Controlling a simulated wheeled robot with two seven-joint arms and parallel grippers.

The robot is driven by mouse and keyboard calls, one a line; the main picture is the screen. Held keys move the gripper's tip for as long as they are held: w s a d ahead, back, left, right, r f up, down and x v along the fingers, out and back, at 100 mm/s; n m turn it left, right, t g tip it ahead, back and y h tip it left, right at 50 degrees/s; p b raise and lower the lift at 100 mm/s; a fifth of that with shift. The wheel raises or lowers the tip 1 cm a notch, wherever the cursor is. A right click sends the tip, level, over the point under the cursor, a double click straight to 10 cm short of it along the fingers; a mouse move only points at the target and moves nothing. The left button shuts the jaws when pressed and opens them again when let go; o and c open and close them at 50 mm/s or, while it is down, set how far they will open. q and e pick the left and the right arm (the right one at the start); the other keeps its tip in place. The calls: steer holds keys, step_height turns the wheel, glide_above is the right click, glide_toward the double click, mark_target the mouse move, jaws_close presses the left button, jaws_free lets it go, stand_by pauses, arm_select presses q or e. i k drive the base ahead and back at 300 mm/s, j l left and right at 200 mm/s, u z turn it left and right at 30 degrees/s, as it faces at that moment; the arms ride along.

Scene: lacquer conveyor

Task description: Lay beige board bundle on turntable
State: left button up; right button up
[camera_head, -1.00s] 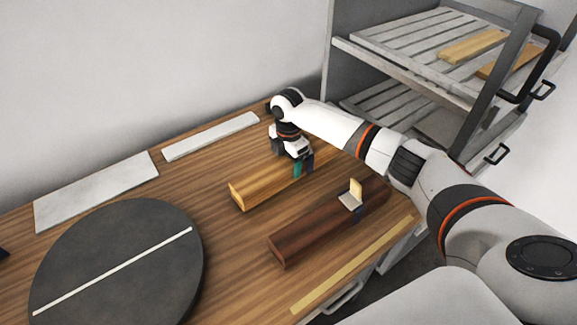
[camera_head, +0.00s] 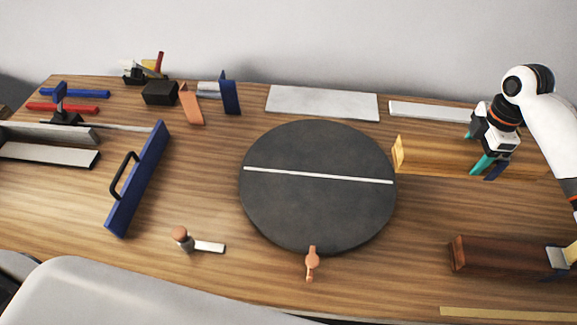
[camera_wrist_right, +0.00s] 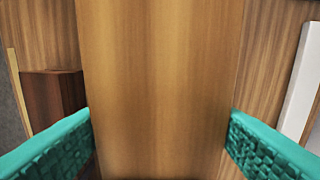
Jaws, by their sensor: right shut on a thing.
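The beige board bundle (camera_head: 430,158) is a long, light wooden block at the right in the head view, with its left end near the turntable's right rim. My right gripper (camera_head: 489,166) straddles it from above and is shut on it, with teal fingers on both sides. In the right wrist view the bundle (camera_wrist_right: 160,70) fills the middle between the fingers of my right gripper (camera_wrist_right: 160,145). The bundle looks level and at the table, but I cannot tell if it is slightly lifted. The turntable (camera_head: 315,215) is a dark, empty disc with a white line. My left gripper is not in view.
A dark brown board bundle (camera_head: 500,257) lies in front of the beige one; it also shows in the right wrist view (camera_wrist_right: 52,100). White slabs (camera_head: 322,102) lie behind the turntable. An orange pointer (camera_head: 312,262) sits at its front rim. A blue handled fence (camera_head: 140,180) stands left.

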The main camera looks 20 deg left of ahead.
mark_target(319, 175)
steer(key=j, duration=0.8)
steer(key=k+j, duration=0.15)
steer(key=j, duration=0.7)
